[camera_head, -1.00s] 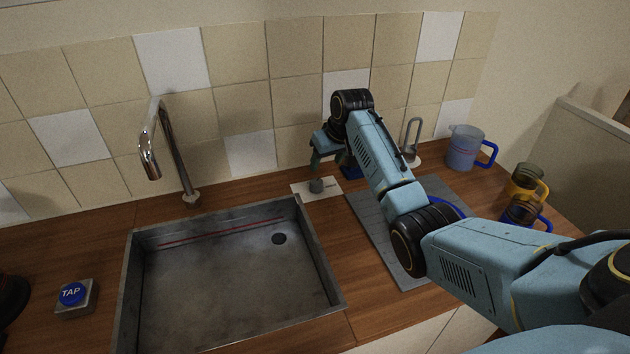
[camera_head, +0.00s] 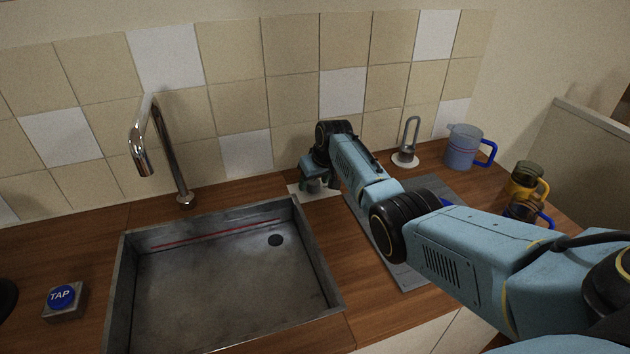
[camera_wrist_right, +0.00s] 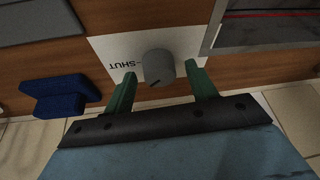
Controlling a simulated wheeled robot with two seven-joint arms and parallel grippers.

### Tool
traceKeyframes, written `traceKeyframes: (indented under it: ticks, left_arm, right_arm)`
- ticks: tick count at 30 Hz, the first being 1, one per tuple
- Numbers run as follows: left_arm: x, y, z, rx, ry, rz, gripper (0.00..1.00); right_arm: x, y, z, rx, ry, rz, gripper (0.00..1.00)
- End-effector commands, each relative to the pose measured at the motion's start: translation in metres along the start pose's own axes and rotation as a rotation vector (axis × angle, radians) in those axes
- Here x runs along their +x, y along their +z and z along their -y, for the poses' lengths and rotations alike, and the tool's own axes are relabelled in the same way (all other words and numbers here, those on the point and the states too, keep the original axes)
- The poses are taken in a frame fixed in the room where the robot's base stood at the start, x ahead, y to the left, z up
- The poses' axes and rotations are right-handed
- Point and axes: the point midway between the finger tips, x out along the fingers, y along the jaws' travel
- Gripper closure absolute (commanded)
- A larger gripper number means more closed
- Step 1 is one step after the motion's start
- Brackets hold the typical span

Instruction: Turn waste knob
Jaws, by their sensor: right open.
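The grey waste knob (camera_wrist_right: 158,66) stands on a white plate (camera_wrist_right: 110,45) with the word SHUT, seen in the wrist view. Its dark pointer line faces the gripper side. My right gripper (camera_wrist_right: 160,76) is open, with one green finger on each side of the knob in the picture. I cannot tell whether the fingers touch it. In the head view my right gripper (camera_head: 316,186) is over the white plate (camera_head: 328,192), right of the sink's back corner, and hides the knob. My left gripper is not seen.
The metal sink (camera_head: 220,290) with its tap spout (camera_head: 165,150) lies left of the plate. A TAP button (camera_head: 62,297) is at far left. A grey mat (camera_head: 405,270), a jug (camera_head: 463,148) and mugs (camera_head: 525,182) are right. A blue block (camera_wrist_right: 60,95) is beside the plate.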

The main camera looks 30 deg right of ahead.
Motion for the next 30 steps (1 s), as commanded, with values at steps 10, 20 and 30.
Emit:
traceKeyframes:
  ticks: [10, 20, 30]
  left_arm:
    - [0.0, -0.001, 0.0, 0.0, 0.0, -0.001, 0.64]
    - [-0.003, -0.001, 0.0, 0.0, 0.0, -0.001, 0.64]
    - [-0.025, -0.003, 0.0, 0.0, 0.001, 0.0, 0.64]
  right_arm:
    - [0.0, 0.0, 0.0, 0.0, 0.0, 0.001, 0.76]
    - [-0.001, 0.0, 0.001, 0.019, 0.006, 0.001, 0.88]
    - [-0.003, 0.0, 0.003, 0.192, 0.078, -0.006, 0.88]
